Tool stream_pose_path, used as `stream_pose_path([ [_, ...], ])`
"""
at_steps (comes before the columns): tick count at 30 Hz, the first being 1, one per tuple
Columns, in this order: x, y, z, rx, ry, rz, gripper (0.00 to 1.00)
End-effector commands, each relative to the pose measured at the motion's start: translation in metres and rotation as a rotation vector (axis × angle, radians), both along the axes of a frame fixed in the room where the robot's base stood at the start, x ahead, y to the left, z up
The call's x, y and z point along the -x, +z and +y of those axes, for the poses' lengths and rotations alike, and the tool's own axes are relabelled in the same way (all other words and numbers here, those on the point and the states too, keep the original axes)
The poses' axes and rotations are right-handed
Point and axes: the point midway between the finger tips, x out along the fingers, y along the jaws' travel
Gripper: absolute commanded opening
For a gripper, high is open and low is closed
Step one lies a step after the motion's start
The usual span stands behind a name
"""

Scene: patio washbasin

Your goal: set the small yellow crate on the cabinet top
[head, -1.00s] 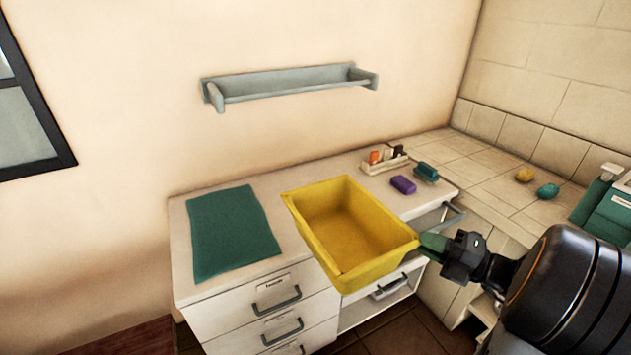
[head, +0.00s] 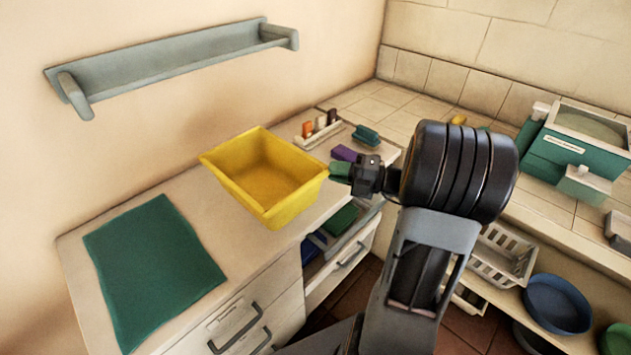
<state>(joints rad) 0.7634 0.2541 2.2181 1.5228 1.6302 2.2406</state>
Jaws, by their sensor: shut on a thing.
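The small yellow crate (head: 262,192) is empty and shows over the cabinet top (head: 215,203), right of the green mat. My gripper (head: 342,172) is shut on the crate's right end, at the rim. The crate looks roughly level. I cannot tell whether its underside touches the cabinet top or hangs a little above it. The cabinet top is pale, and its front edge runs below the crate.
A green mat (head: 153,270) lies on the cabinet top at left. Behind the crate are a small rack (head: 318,134), a purple block (head: 344,153) and a teal brush (head: 366,134). A grey wall shelf (head: 175,60) hangs above.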

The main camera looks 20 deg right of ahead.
Motion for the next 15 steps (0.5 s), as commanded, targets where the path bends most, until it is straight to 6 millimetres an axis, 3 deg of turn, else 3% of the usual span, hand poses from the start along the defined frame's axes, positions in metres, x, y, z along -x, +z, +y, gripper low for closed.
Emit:
stream_pose_path([
  [4,-0.039,-0.018,0.003,-0.002,0.005,0.001,0.00],
  [9,-0.061,-0.048,0.003,-0.002,0.003,0.001,0.00],
  [15,-0.076,-0.064,0.004,-0.001,0.002,-0.002,0.00],
])
